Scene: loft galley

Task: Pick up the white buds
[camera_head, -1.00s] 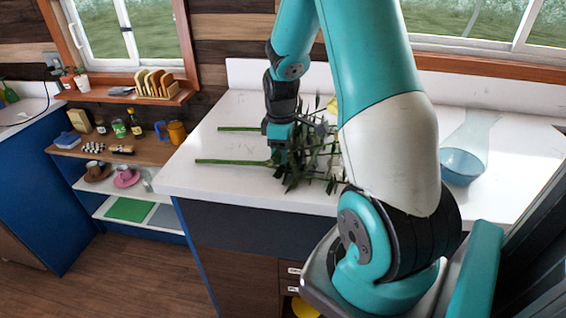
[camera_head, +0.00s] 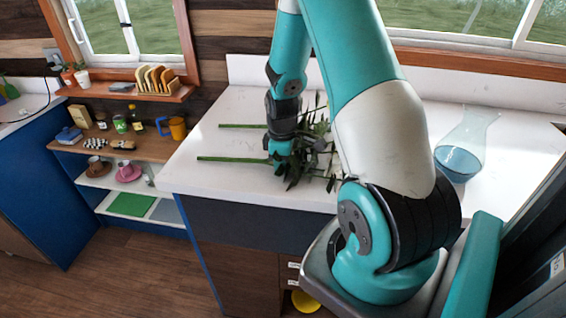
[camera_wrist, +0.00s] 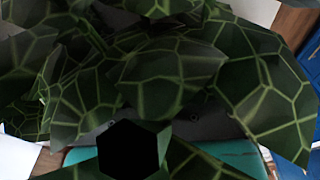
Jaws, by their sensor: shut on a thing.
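Two green stems lie on the white counter (camera_head: 205,178), a nearer one (camera_head: 228,159) and a farther one (camera_head: 240,126). Both run right into a clump of dark green leaves (camera_head: 312,165). My teal gripper (camera_head: 281,164) is low at the left side of the leaves, shut on a leafy stem at the near stem's leafy end. Which stem it grips is not clear. In the wrist view, large veined leaves (camera_wrist: 170,75) fill most of the picture and hide the grip. White buds cannot be made out; leaves and my arm cover part of the clump.
A clear glass vase with blue in its base (camera_head: 466,148) stands at the right of the counter. Shelves (camera_head: 135,150) at left hold an orange mug (camera_head: 175,128), cups and jars. A rack of toast (camera_head: 155,80) sits on the window ledge. The counter's left end is mostly free.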

